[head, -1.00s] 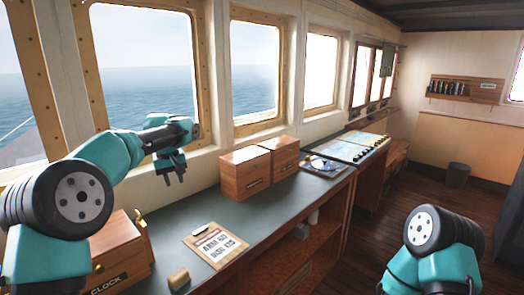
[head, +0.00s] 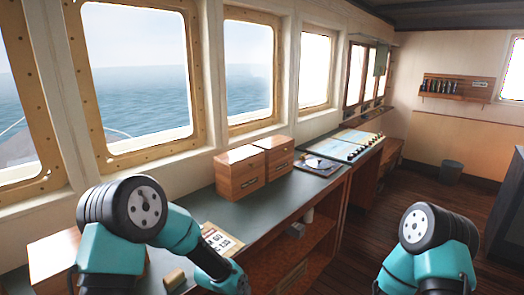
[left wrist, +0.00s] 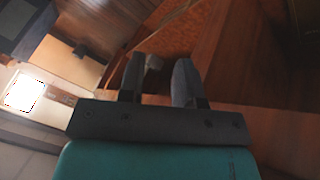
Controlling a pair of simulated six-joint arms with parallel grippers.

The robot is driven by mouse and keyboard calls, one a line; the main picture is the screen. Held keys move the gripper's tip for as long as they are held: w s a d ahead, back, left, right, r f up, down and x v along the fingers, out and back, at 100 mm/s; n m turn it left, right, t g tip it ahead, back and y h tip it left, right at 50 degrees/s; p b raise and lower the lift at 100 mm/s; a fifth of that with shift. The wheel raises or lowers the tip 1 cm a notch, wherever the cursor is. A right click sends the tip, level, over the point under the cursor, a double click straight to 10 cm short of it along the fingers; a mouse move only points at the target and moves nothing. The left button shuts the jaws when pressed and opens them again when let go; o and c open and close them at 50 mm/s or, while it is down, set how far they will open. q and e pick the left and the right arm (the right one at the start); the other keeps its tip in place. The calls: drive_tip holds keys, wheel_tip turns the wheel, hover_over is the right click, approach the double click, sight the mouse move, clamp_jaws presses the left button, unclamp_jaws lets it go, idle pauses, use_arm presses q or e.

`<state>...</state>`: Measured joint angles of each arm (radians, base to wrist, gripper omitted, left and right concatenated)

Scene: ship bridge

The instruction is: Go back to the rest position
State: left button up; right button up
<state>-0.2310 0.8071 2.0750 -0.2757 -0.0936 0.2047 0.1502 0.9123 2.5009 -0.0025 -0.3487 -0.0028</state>
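My left gripper (left wrist: 159,66) shows in the left wrist view. Its two dark fingers stand apart with no object held between them. Brown wooden furniture lies beyond the fingertips, and a small pale thing shows near the left finger, too blurred to name. In the head view my left arm is folded at the bottom left, in front of the counter, and its gripper is out of the picture. My right arm is at the bottom right of the head view, and its gripper is hidden or out of frame.
The green-topped counter (head: 262,207) carries two wooden boxes (head: 240,174) (head: 275,158), a clipboard notice (head: 215,238), a small wooden block (head: 174,279) and a box at the left (head: 53,262). A bin (head: 450,172) stands on open floor at the right.

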use_arm(q)
drive_tip(key=s+a+f+n+g, duration=0.1)
drive_tip(key=s+a+f, duration=0.3)
drive_tip(key=s, duration=0.4)
drive_tip(key=s+a+f+n+g, duration=0.1)
drive_tip(key=s+a+f+n, duration=0.1)
drive_tip(key=s+a+f, duration=0.3)
drive_tip(key=s+a+f+n+g+y, duration=0.1)
drive_tip(key=s+a+f, duration=0.3)
drive_tip(key=s+a, duration=0.3)
drive_tip(key=s, duration=0.5)
drive_tip(key=shift+f+n, duration=0.35)
drive_tip(key=shift+n, duration=0.05)
drive_tip(key=shift+w, duration=0.15)
